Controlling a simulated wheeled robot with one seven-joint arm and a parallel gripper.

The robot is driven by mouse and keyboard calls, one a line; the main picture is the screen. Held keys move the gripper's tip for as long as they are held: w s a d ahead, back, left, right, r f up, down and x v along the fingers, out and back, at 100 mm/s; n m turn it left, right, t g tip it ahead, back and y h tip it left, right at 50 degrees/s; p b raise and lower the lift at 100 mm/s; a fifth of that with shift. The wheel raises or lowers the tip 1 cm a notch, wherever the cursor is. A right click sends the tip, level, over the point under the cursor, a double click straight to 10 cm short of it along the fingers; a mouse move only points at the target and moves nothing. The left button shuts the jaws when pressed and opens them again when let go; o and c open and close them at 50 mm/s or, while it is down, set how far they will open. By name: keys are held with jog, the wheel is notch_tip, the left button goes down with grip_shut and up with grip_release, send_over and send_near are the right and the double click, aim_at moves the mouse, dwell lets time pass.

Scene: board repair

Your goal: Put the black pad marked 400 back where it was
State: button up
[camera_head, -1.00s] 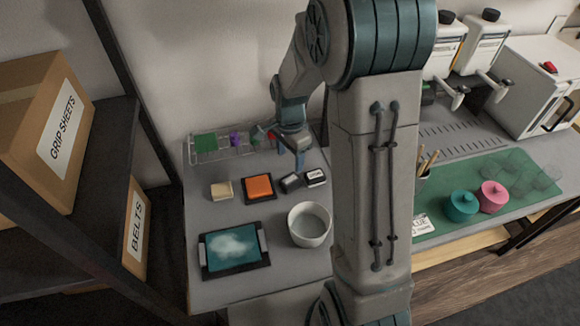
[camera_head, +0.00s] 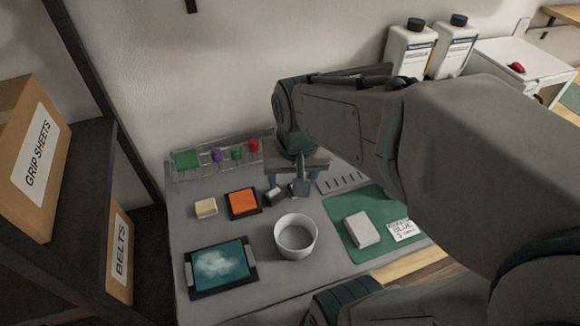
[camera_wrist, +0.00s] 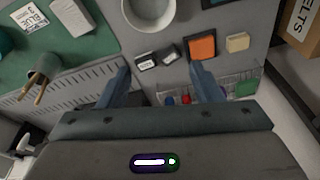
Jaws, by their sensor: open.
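Two small dark pads with pale labels sit side by side on the grey table; the left one (camera_head: 274,195) shows in the head view, the other is partly hidden by my gripper. In the wrist view they are a left pad (camera_wrist: 146,61) and a right pad (camera_wrist: 169,54). Their markings are too small to read, so I cannot tell which is 400. My gripper (camera_head: 287,184) is open and points down over the pads. In the wrist view its fingers (camera_wrist: 158,72) stand apart on either side of the pads, holding nothing.
An orange block in a black tray (camera_head: 230,213), a beige block (camera_head: 206,208) and a white bowl (camera_head: 282,242) are close by. A wire rack (camera_head: 200,174) stands behind. A teal-screened tray (camera_head: 192,280) lies in front; a green mat (camera_head: 341,246) is at right.

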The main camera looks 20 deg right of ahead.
jog(key=shift+s+r+n, duration=0.15)
jog(key=shift+s+n, duration=0.45)
jog(key=shift+s, duration=0.25)
jog(key=shift+s+r+n, duration=0.1)
jog(key=shift+s+n, duration=0.5)
jog(key=shift+s, duration=0.25)
